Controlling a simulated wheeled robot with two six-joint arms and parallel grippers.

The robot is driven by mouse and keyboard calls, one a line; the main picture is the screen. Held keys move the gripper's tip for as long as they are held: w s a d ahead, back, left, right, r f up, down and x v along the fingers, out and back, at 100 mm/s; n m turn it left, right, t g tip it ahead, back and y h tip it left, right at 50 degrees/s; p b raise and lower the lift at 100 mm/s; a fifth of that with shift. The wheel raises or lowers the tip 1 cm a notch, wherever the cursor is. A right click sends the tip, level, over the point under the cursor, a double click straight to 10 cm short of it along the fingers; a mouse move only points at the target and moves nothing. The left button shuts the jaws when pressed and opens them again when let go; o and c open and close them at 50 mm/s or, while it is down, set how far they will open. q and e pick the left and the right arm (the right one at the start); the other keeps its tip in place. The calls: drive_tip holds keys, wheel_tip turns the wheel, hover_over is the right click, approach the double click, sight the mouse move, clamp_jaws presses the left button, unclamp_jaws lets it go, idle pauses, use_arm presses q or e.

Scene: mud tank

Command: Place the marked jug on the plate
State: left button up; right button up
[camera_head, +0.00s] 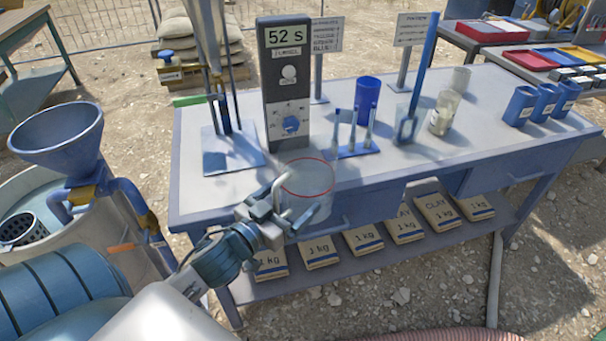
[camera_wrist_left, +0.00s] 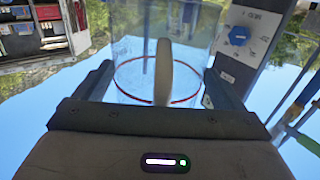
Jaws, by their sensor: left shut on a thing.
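The marked jug (camera_head: 312,203) is clear, with a red ring around it. It is at the table's front edge, seemingly held above the top. My left gripper (camera_head: 277,205) is shut on its pale handle. In the left wrist view, the handle stands between the fingers (camera_wrist_left: 163,85), with the clear jug wall and red ring (camera_wrist_left: 128,92) behind it. A flat pale-blue plate (camera_head: 235,160) lies at the table's left end under the funnel stand's rods. It is behind and left of the jug. My right gripper is out of view.
A dark timer panel reading 52 s (camera_head: 284,85) stands behind the jug. The front right tabletop (camera_head: 450,155) is clear.

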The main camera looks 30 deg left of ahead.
sight(289, 162)
use_arm(q)
drive_tip(key=shift+w+a, duration=0.2)
drive_tip(key=shift+w, duration=0.15)
drive_tip(key=w+a+f, duration=0.1)
drive_tip(key=w+a, duration=0.2)
drive_tip(key=w, duration=0.1)
drive_tip(key=w+a+f+p, duration=0.1)
drive_tip(key=w+a, duration=0.2)
drive_tip(key=w, duration=0.1)
drive_tip(key=w+a+f+p, duration=0.1)
drive_tip(key=w+a+f, duration=0.1)
drive_tip(key=w+a, duration=0.1)
drive_tip(key=shift+w, duration=0.75)
drive_tip(key=shift+s+d+f, duration=0.1)
drive_tip(key=shift+f, duration=0.15)
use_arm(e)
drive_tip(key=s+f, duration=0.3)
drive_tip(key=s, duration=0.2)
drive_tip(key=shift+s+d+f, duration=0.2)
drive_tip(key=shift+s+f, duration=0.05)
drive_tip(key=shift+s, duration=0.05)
use_arm(q)
drive_tip(key=shift+f, duration=0.15)
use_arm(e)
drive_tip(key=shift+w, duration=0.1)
use_arm(q)
drive_tip(key=o, duration=0.8)
drive_tip(key=shift+c, duration=0.2)
